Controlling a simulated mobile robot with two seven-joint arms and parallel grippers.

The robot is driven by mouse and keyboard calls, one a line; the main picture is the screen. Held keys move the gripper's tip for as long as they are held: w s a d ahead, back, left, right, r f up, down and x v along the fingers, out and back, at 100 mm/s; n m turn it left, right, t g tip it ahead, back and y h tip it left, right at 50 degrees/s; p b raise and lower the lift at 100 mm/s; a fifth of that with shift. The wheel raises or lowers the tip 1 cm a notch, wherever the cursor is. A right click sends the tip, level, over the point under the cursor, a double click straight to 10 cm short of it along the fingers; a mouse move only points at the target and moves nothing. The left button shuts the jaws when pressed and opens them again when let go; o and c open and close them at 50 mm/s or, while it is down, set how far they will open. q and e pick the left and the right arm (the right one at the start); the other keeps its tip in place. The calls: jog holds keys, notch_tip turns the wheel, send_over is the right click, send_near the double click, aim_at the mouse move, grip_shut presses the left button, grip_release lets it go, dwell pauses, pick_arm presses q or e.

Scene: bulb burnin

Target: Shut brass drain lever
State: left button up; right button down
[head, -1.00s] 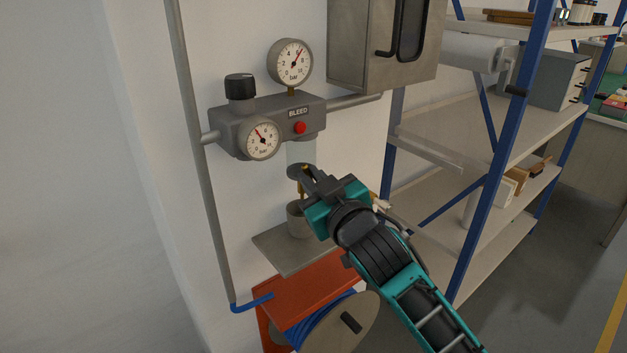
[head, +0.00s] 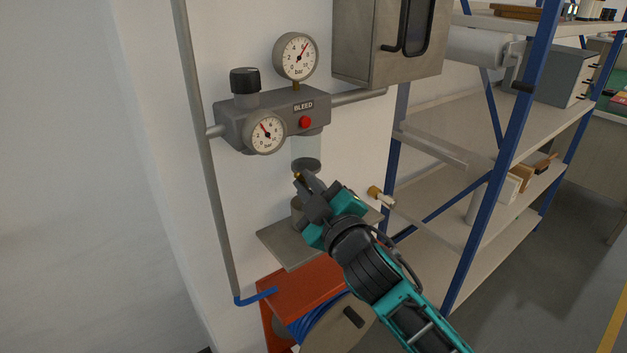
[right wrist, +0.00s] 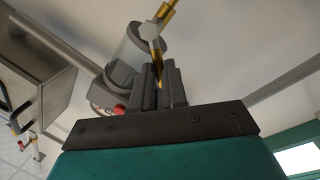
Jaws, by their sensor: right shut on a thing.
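The brass drain lever (right wrist: 158,62) sits between the fingers of my right gripper (right wrist: 160,85) in the right wrist view. The gripper is shut on it. A brass drain stem (right wrist: 163,14) shows beside the clear bowl (right wrist: 128,48). In the head view the bowl (head: 306,150) hangs under the grey regulator block (head: 285,112). My right gripper (head: 303,184) is just below the bowl, and only a bit of brass shows at its fingertips. The gripper hides most of the drain and lever there. My left gripper is not in view.
A grey cabinet (head: 365,60) hangs upper right, and blue-framed shelving (head: 500,150) stands to the right. The left wall is clear.

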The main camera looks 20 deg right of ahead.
jog(key=f+n, duration=0.1)
jog(key=n, duration=0.2)
jog(key=f+n+y+b, duration=0.1)
jog(key=n, duration=0.2)
jog(key=a+f+n+y+b, duration=0.1)
jog(key=n, duration=0.2)
jog(key=shift+s+f+n, duration=0.15)
jog(key=shift+s+n, duration=0.05)
jog(key=shift+n, duration=0.2)
jog(key=c, duration=1.2)
grip_release()
jog(key=shift+o, duration=0.2)
jog(key=shift+d, duration=0.1)
jog(key=b+v, duration=0.2)
jog(key=v, duration=1)
jog(key=shift+s+f, duration=0.35)
jog(key=shift+f, duration=0.05)
